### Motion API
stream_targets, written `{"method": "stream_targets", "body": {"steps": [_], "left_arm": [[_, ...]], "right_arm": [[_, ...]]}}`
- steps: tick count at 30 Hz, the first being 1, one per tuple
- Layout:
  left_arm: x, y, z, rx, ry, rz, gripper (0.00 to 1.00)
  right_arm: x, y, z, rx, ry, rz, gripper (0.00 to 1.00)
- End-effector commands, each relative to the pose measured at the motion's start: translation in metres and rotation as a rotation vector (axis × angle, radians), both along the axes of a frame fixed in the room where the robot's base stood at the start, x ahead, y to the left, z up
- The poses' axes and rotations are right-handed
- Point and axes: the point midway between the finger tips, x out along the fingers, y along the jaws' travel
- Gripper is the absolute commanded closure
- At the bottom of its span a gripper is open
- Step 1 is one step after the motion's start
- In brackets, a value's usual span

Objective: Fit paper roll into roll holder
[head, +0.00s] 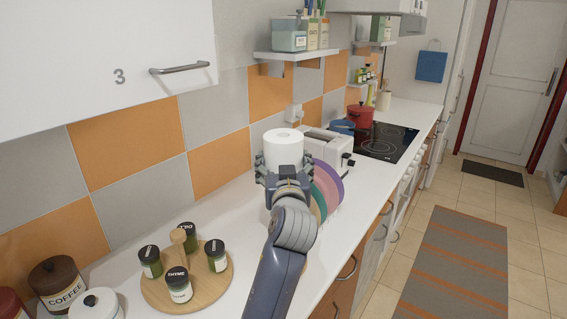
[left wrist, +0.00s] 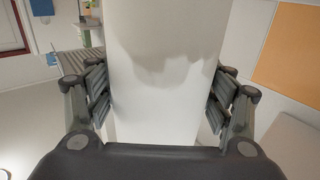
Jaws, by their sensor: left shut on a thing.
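The white paper roll (head: 284,149) is upright, its top end with the small core hole facing up. My left gripper (head: 283,174) is shut around the roll's lower part, above the counter. In the left wrist view the roll (left wrist: 165,60) fills the space between the two fingers of the gripper (left wrist: 158,100), one on each side. I cannot clearly make out a roll holder. My right gripper is out of view.
Colored plates (head: 329,187) stand just right of my gripper, with a white toaster (head: 328,143) behind. A shelf (head: 297,54) hangs on the tiled wall above. A coffee jar (head: 57,282) stands at the near left.

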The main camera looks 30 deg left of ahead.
Motion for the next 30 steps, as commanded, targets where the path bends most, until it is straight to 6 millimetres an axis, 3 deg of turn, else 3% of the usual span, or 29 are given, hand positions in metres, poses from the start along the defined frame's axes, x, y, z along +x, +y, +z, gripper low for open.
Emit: {"method": "stream_targets", "body": {"steps": [30], "left_arm": [[0.0,0.0,-0.026,0.001,-0.001,0.0,0.53]], "right_arm": [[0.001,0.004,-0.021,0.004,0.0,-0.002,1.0]]}}
